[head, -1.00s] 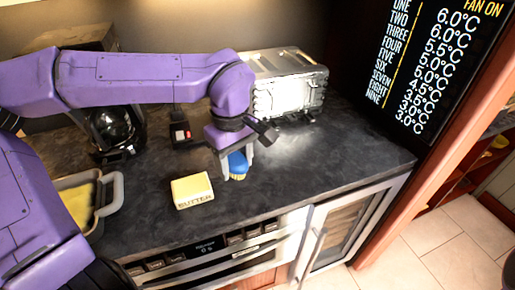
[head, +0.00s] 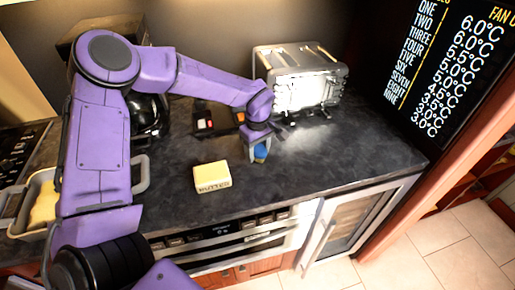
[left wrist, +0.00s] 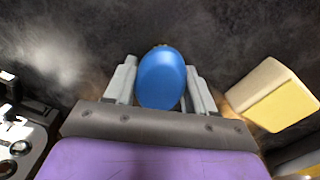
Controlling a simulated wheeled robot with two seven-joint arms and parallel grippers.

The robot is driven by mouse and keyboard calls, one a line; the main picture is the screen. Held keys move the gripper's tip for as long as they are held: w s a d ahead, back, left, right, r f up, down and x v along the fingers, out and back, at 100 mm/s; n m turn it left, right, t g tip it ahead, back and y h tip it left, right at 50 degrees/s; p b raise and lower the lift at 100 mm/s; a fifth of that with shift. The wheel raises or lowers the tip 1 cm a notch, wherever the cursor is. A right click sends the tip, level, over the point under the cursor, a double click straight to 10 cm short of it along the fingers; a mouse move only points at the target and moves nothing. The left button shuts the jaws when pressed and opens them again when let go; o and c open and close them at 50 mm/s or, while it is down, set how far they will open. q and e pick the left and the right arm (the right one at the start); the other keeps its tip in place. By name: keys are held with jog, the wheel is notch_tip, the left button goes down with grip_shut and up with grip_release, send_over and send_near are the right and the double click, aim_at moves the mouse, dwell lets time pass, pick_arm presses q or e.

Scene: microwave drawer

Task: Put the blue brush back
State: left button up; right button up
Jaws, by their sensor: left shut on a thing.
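The blue brush (head: 261,152) is between the fingers of my left gripper (head: 257,154), over the dark counter, to the right of the butter. In the left wrist view the rounded blue back of the brush (left wrist: 161,78) sits between the two grey fingers (left wrist: 160,88), which are shut on it. A little of its yellowish edge shows at the far end; the bristles are mostly hidden. I cannot tell whether the brush touches the counter. My right gripper is not in view.
A butter block (head: 212,176) lies close to the left of the gripper; it also shows in the left wrist view (left wrist: 275,95). A silver toaster (head: 300,78) stands behind. A grey-handled pan (head: 20,215) is at far left. Counter (head: 340,150) at right is clear.

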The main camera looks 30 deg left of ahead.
aim_at(258, 146)
pick_arm(q)
jog(key=shift+w+f, duration=0.25)
jog(key=shift+f, duration=0.05)
jog(key=o, duration=1.2)
jog(key=shift+s, duration=0.1)
jog(key=shift+c, duration=0.2)
jog(key=shift+r, duration=0.1)
notch_tip(258, 146, up, 12)
jog(key=b, duration=0.1)
jog(key=shift+r, duration=0.1)
